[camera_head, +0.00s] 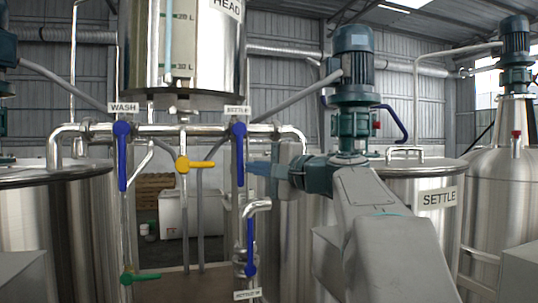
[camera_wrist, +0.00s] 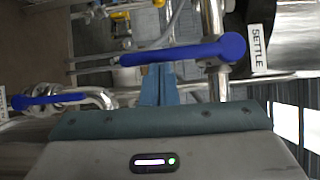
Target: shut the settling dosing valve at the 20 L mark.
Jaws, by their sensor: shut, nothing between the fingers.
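The settle dosing valve has a long blue handle (camera_head: 238,158) that hangs straight down under a small SETTLE label (camera_head: 237,110). In the wrist view the same handle (camera_wrist: 185,51) lies across the picture. My gripper (camera_head: 250,170) is shut and empty, its blue fingertips at the handle's right side. In the wrist view the gripper tips (camera_wrist: 159,66) meet the handle's edge; I cannot tell whether they touch it. The steel HEAD tank (camera_head: 217,55) carries a level gauge (camera_head: 168,42) with a 20 L mark near the top; the liquid level is hard to read.
A WASH valve's blue handle (camera_head: 122,155) hangs down at left. A yellow handle (camera_head: 196,165) points right. A lower blue handle (camera_head: 250,248) and a green handle (camera_head: 140,278) sit below. The SETTLE tank (camera_head: 425,220) with its motor (camera_head: 354,65) stands at right.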

